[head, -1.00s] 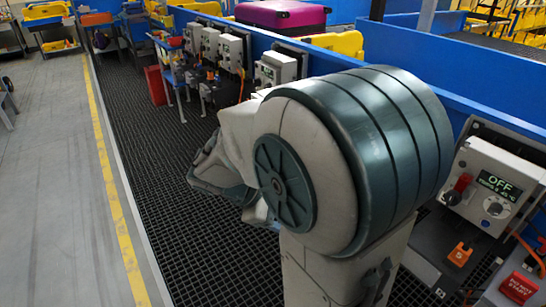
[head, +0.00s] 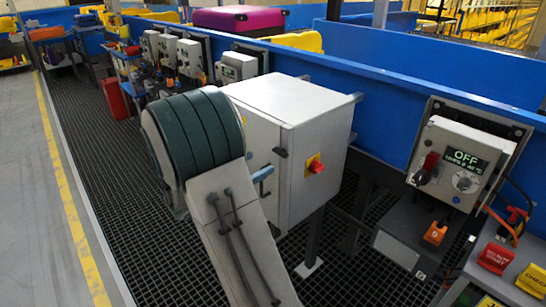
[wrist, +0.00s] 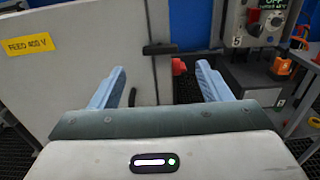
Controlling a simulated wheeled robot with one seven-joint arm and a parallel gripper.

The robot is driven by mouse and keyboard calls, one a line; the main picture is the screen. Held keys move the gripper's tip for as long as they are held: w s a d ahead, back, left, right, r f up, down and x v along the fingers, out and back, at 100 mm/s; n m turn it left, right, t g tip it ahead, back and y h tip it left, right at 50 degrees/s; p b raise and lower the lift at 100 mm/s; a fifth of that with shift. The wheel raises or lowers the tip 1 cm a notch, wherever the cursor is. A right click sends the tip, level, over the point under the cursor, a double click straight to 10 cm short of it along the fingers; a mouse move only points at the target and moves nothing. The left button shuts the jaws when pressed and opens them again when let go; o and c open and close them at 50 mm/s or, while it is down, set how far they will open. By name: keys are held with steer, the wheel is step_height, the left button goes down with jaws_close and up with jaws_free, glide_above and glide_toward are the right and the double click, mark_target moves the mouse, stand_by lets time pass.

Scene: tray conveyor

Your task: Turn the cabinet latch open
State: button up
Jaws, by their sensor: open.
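The pale grey cabinet (head: 318,150) stands on a post beside the blue conveyor wall, and its front also shows in the wrist view (wrist: 60,75). A small black latch handle (head: 280,152) sits on the cabinet front near the door edge. In the wrist view the black latch (wrist: 158,49) lies about horizontal, ahead of and roughly centred between my fingers. My gripper (wrist: 158,80) is open and empty, its two blue fingers apart and not seen touching the latch. In the head view one blue finger shows below the latch, and my arm hides part of the cabinet front.
A red knob on a yellow plate (head: 315,164) sticks out of the cabinet's right side. A control box reading OFF (head: 460,160) is mounted at the right, with orange and red buttons below. More grey boxes line the blue wall (head: 390,95). Dark grating covers the floor.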

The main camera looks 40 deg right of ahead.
mark_target(278, 153)
steer(key=d, duration=0.7)
steer(key=shift+w+d, duration=0.1)
steer(key=shift+w, duration=0.2)
steer(key=c, duration=1)
